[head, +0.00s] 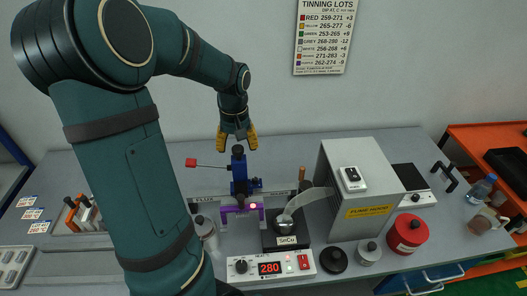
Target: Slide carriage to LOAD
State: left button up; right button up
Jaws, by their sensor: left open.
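The blue carriage (239,178) stands upright on a pale rail (273,195) at the middle of the bench. It has a black knob (238,150) on top, a thin rod to a red flag (191,162) on the left and a purple clamp-like part (238,209) at its lower front. My left gripper (237,139) has orange fingertips spread apart around the space just above or behind the knob. I cannot tell whether they touch it. No LOAD mark is readable, and my left arm covers the rail's left end. My right gripper is out of view.
A solder pot (287,226) marked SnCu stands right of the carriage, behind a heater unit (271,267) reading 280. A grey fume hood (362,180), a red canister (407,233) and dark and silver lidded containers stand further right. Tools and cards lie at the left.

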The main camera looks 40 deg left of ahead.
pick_arm(q)
jog(key=shift+r+p, duration=1.8)
jog(key=shift+r, duration=0.65)
